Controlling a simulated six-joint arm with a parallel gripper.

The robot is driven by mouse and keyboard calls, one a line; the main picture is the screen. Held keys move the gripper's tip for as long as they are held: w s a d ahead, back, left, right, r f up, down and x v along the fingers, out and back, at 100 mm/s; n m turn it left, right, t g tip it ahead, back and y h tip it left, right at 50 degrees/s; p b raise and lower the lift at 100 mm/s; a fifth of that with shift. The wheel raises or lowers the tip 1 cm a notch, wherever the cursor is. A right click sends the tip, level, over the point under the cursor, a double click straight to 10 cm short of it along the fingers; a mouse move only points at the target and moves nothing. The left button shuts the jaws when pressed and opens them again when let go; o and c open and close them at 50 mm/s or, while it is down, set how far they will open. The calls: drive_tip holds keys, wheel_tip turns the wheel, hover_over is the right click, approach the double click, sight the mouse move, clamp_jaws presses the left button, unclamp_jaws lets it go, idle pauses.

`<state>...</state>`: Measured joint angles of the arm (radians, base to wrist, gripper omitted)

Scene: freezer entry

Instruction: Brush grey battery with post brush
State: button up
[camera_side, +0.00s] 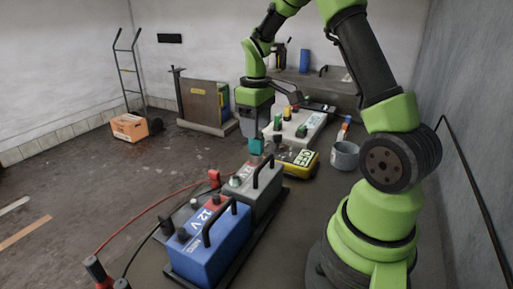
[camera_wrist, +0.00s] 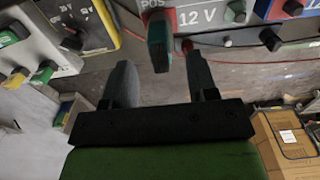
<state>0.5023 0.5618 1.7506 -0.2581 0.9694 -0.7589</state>
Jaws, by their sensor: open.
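The grey battery (camera_side: 262,197) stands on the floor tray behind the blue battery, with a black handle on top. In the wrist view its grey face (camera_wrist: 205,18) shows "12 V" and a red "POS" label. The teal post brush (camera_side: 257,146) is upright at the far end of the grey battery, by its positive post; whether it touches the post cannot be told. My gripper (camera_side: 254,127) is just above the brush. In the wrist view my gripper (camera_wrist: 161,72) is open, with the teal brush (camera_wrist: 160,42) between and beyond the fingertips, gaps on both sides.
The blue 12 V battery (camera_side: 212,243) is in front, with red and black cables at its left. A yellow meter (camera_side: 297,160), a grey cup (camera_side: 345,155) and a white panel with coloured knobs (camera_side: 300,128) stand behind. An orange crate (camera_side: 130,127) is far left; the left floor is open.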

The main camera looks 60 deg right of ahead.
sight(256, 152)
wheel_tip(256, 152, down, 6)
drive_tip(key=shift+r, duration=0.25)
clamp_jaws()
